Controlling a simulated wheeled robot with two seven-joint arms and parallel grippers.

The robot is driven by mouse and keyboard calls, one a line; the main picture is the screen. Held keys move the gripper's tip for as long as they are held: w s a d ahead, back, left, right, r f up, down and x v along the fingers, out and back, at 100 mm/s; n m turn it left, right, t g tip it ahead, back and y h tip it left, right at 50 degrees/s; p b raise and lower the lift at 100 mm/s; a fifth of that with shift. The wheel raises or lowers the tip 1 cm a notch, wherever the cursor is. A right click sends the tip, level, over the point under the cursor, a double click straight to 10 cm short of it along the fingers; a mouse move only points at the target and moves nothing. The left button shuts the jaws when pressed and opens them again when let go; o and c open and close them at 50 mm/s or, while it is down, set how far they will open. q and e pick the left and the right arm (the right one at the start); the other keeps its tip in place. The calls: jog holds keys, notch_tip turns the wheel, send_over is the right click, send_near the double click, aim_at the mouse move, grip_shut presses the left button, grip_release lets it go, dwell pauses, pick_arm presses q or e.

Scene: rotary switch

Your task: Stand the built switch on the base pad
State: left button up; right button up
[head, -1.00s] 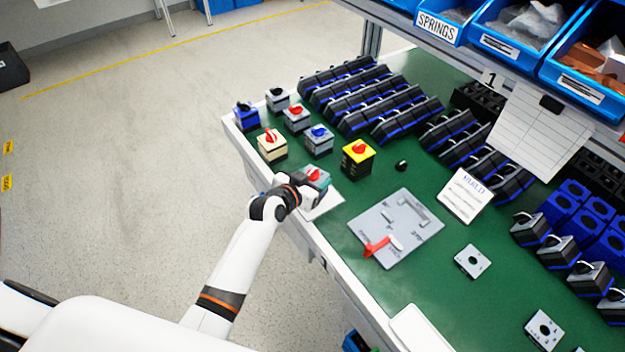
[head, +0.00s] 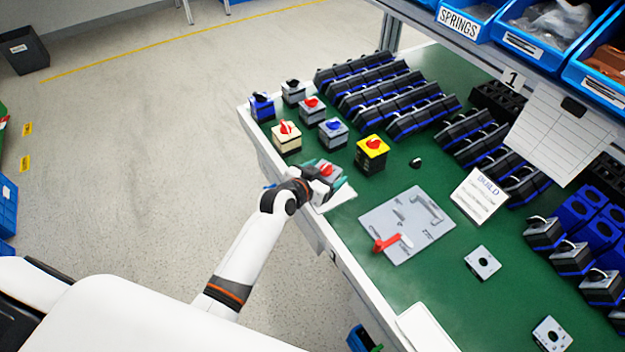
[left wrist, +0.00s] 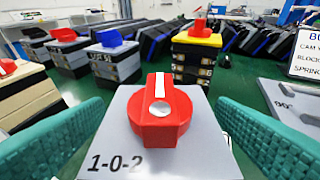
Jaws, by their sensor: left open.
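The built switch (head: 326,169) has a light grey top plate and a red knob. In the left wrist view the switch (left wrist: 160,112) shows its knob with a white mark and the print "1-0-2". It looks upright over the white base pad (head: 345,196) at the bench's left edge. Its lower body and its contact with the pad are hidden. My left gripper (head: 324,173) is open, with one teal finger on each side of the switch. In the left wrist view gaps show between the fingers and the top plate. My right gripper is not in view.
Several other switches stand behind, including a yellow-topped one (head: 371,152) and a cream one (head: 287,137). A small black knob (head: 415,162) lies nearby. A grey plate (head: 406,226) with a red handle lies to the right. Rows of black-and-blue blocks fill the back.

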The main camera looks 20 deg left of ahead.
pick_arm(q)
jog(key=v, duration=1.1)
jog(key=shift+s, duration=0.15)
jog(key=shift+r, duration=0.15)
